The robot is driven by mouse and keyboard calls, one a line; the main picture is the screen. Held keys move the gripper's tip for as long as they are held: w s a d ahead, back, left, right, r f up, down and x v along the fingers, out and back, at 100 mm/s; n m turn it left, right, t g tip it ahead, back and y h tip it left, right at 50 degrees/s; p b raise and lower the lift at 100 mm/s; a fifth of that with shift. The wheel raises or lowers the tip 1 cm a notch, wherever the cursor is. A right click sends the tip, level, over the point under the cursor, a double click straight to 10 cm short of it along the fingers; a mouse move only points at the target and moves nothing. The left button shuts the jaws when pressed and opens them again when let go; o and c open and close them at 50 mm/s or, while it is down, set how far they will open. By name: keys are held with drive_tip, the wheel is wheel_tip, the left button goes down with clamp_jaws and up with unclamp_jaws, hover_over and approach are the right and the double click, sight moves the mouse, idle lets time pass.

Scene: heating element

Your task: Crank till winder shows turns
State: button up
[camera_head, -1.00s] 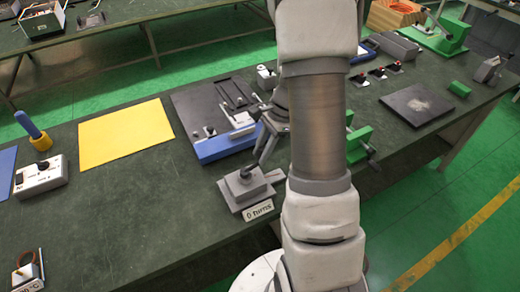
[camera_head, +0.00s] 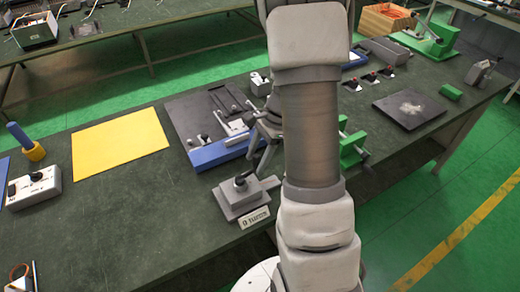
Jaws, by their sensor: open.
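The winder is a small grey block (camera_head: 237,202) on a flat base near the bench's front edge. A short black crank handle (camera_head: 243,178) sits on its top. A pale label (camera_head: 255,217) stands at its front; its text is too small to read surely now. My gripper (camera_head: 266,154) is open, just above and right of the winder, and appears clear of the crank. My arm hides part of the gripper and the bench behind it.
A blue-edged black fixture (camera_head: 215,154) stands close behind the winder. A green clamp (camera_head: 352,148) is right of my arm. A yellow sheet (camera_head: 120,145) and a white switch box (camera_head: 34,187) lie left. The bench directly left of the winder is clear.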

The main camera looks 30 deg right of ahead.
drive_tip(key=p+v, duration=0.1)
drive_tip(key=v, duration=1.6)
drive_tip(key=shift+r, duration=0.25)
drive_tip(key=shift+s, duration=0.1)
drive_tip(key=s+a+r+n+t+h, duration=0.2)
drive_tip(key=s+a+r+n, duration=0.1)
drive_tip(key=s+a+n, duration=0.4)
drive_tip(key=s+a+r+n+t+h, duration=0.2)
drive_tip(key=s+a+n, duration=0.5)
drive_tip(key=a+n, duration=0.4)
drive_tip(key=shift+a+r+t+h, duration=0.15)
drive_tip(key=shift+r+t+h, duration=0.15)
drive_tip(key=shift+r+t, duration=0.8)
drive_tip(key=shift+r+g, duration=0.3)
